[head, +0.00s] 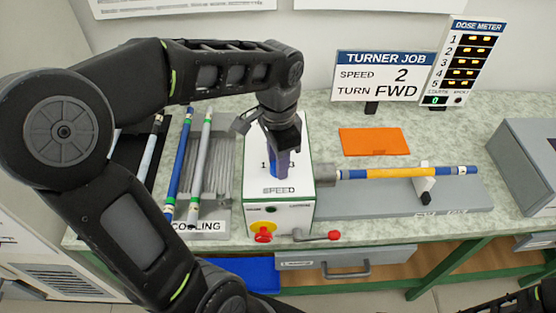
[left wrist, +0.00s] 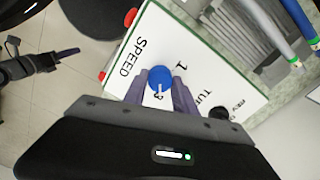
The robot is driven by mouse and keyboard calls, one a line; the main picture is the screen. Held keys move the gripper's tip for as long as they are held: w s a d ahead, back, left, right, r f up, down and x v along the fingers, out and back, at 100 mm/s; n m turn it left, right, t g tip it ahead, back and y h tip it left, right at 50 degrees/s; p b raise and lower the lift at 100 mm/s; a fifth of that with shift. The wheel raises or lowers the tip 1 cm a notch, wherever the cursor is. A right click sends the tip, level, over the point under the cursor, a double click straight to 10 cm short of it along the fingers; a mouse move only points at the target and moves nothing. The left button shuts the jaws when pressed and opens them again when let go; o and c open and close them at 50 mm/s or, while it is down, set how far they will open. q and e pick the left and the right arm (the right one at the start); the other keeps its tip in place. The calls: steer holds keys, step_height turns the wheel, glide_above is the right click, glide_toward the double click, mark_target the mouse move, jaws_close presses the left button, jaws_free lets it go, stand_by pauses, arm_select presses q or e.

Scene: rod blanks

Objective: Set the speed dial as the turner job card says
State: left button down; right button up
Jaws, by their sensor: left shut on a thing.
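The turner job card (head: 384,76) at the back reads SPEED 2, TURN FWD. The speed dial is a blue knob (left wrist: 160,76) on the white top of the turner box (head: 292,205), above the word SPEED. My left gripper (head: 279,172) points down over the box, its purple fingers shut on either side of the knob. The numbers 1 and 3 show beside the dial; the 2 is not visible. A small white mark shows by the knob's edge, but its exact setting is hard to read. My right gripper (left wrist: 62,54) shows partly in the left wrist view, away from the box.
A black knob (left wrist: 218,113) sits by the TURN label. A yellow rod (head: 390,173) with blue ends lies level from the box across a white support (head: 425,190). Several rods lie left at the cooling rack (head: 209,180). An orange mat (head: 373,142) lies behind. A red-handled crank (head: 318,236) projects in front.

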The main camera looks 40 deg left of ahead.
arm_select(q)
steer(key=n+b, duration=0.1)
steer(key=n, duration=0.4)
steer(key=shift+n, duration=0.3)
steer(key=n+b, duration=0.1)
steer(key=n, duration=0.3)
steer(key=shift+n+b, duration=0.3)
steer(key=shift+n, duration=0.1)
steer(key=c, duration=1)
jaws_free()
steer(key=shift+r, duration=0.55)
step_height(320, 180, up, 7)
steer(key=shift+f+p, duration=0.1)
steer(key=shift+p, duration=0.55)
